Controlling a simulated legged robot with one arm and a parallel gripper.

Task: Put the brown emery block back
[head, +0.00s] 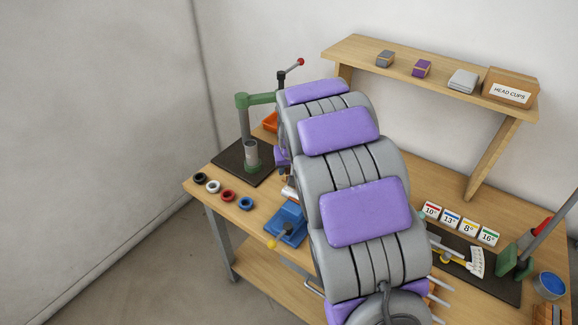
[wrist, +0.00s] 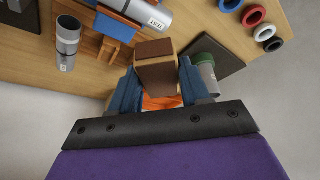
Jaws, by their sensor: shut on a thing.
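The brown emery block (wrist: 154,68) is dark brown with a tan side and shows in the wrist view. My gripper (wrist: 158,84) has blue fingers, one on each side of the block, and is shut on it. The block is seen over the wooden bench (wrist: 92,76). In the head view my own arm hides the gripper's fingers and the block. On the wall shelf (head: 360,48) in the head view are a grey block (head: 385,58) and a purple block (head: 422,68), both with tan parts.
The shelf also bears a pale grey box (head: 463,81) and a HEAD CUPS box (head: 510,90). A green press (head: 244,105) stands at the bench's left, with several rings (head: 228,196) in front. A blue vise (head: 289,222) and an orange bin (head: 270,122) are close to my arm.

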